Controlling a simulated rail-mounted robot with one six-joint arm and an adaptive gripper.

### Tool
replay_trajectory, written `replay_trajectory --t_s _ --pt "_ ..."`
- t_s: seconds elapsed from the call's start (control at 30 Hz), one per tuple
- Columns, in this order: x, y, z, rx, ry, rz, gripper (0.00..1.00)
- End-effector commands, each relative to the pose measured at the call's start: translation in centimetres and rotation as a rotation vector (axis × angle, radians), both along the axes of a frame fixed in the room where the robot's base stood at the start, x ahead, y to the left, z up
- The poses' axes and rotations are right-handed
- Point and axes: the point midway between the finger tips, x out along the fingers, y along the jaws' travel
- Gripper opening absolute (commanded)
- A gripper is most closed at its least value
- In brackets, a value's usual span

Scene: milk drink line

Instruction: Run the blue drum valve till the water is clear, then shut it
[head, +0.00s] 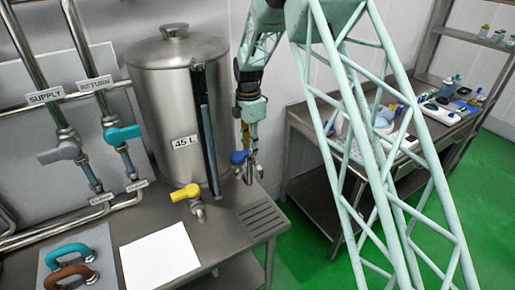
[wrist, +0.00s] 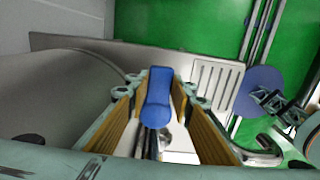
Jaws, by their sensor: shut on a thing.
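The steel drum (head: 165,95), marked 45 L, stands on the steel bench. Its blue valve handle (head: 238,157) is low on the drum's right side. In the wrist view the blue handle (wrist: 158,92) lies between the two fingers, pointing away from the camera. My gripper (wrist: 158,108) is shut on it; in the head view my gripper (head: 246,142) comes down from above at the valve. The valve's spout is mostly hidden, and I cannot tell whether water runs or how clear it is. A slotted drain (head: 262,217) is set in the bench nearby.
A yellow-handled valve (head: 185,192) sits at the drum's front, near a dark upright tube (head: 207,130). Supply and return pipes with a grey handle (head: 58,152) and a teal handle (head: 122,134) are left. A white sheet (head: 160,257) lies in front. A cluttered second table (head: 300,112) stands right.

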Motion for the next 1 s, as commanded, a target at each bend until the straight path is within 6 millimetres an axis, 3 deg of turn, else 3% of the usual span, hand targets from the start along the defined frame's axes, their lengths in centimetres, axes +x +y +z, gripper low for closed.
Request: replay_trajectory --t_s 0.43,0.47,0.6,1.0 --pt "0.03 0.39 0.06 -0.001 -0.003 0.016 0.03" --pt "0.03 0.39 0.06 -0.001 -0.003 0.016 0.22" --pt "0.01 0.39 0.05 0.000 -0.002 0.015 0.35" --pt "-0.02 0.37 0.18 0.000 -0.001 0.013 0.35"
